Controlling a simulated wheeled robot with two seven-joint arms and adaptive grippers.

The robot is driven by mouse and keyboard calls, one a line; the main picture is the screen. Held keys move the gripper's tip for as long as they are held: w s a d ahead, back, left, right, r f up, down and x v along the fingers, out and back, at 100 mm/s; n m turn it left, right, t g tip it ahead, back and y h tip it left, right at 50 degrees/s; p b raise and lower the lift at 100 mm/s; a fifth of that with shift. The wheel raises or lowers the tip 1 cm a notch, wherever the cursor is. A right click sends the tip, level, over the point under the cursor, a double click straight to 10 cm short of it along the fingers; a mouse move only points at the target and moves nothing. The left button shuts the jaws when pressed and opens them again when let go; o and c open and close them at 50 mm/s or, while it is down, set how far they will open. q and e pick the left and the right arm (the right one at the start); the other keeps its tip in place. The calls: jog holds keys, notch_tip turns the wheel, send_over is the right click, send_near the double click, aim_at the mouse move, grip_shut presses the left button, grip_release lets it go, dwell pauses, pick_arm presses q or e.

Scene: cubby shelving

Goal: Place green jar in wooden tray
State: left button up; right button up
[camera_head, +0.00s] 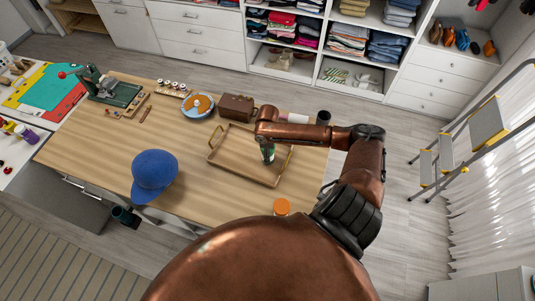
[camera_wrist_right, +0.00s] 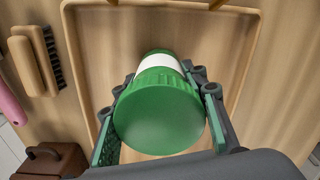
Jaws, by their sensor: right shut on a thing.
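The green jar (camera_wrist_right: 158,108) has a green lid and a white band. My right gripper (camera_wrist_right: 163,80) is shut on it, with a finger on each side. In the head view the jar (camera_head: 268,155) shows below my right gripper (camera_head: 267,143), inside the outline of the wooden tray (camera_head: 222,163). The tray is shallow, with raised rims and yellow handles, and its rim (camera_wrist_right: 80,62) surrounds the jar in the wrist view. I cannot tell whether the jar's base touches the tray floor. My left gripper is not in view.
On the wooden table are a blue cap (camera_head: 154,172), a brown box (camera_head: 237,107), a blue plate (camera_head: 187,107), an orange-lidded jar (camera_head: 282,207) and a dark cup (camera_head: 323,118). A brush (camera_wrist_right: 35,62) lies beside the tray. The table between cap and tray is clear.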

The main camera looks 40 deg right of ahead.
jog(key=o, duration=1.2)
jog(key=shift+f, duration=0.15)
notch_tip(320, 180, up, 12)
jog(key=shift+r+b, duration=0.2)
jog(key=shift+b, duration=0.2)
